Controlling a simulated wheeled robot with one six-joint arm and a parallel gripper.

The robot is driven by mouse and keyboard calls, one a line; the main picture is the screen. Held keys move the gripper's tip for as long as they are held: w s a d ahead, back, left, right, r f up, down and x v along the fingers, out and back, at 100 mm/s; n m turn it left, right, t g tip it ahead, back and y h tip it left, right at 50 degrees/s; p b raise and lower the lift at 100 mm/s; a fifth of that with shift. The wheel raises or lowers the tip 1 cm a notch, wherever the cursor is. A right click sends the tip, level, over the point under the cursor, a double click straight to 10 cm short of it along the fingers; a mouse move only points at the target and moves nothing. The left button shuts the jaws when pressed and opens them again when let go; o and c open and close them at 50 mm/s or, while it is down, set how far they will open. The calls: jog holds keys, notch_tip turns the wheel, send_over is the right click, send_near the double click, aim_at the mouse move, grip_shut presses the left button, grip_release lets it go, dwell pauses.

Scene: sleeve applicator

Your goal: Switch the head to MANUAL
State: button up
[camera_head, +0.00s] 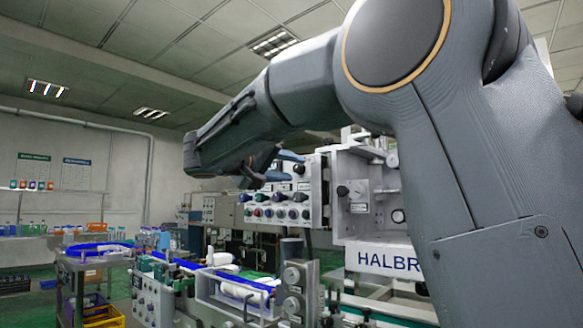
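The applicator head is a pale grey housing (372,165) marked "HALBR…", the rest of the name hidden behind my arm. Its front carries a dark round knob (342,191) beside a small plate with a dial. Left of it stands a control panel (270,226) with rows of coloured knobs and small labels. I cannot read any label or tell which knob is the MANUAL selector.
A lower machine (235,290) with white rollers, a blue belt and a post with knobs (293,290) stands in front. A cart (75,270) with a blue rim and a yellow crate is at left. Shelves with bottles line the wall. My arm covers the right side.

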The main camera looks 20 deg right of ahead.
jog(key=shift+w+d, duration=0.25)
jog(key=shift+d, duration=0.15)
jog(key=shift+c, duration=0.5)
grip_shut()
jog(key=shift+n, duration=0.4)
jog(key=n, duration=0.3)
jog(key=shift+p, duration=0.35)
jog(key=shift+n+p, duration=0.95)
jog(key=shift+n, duration=1.55)
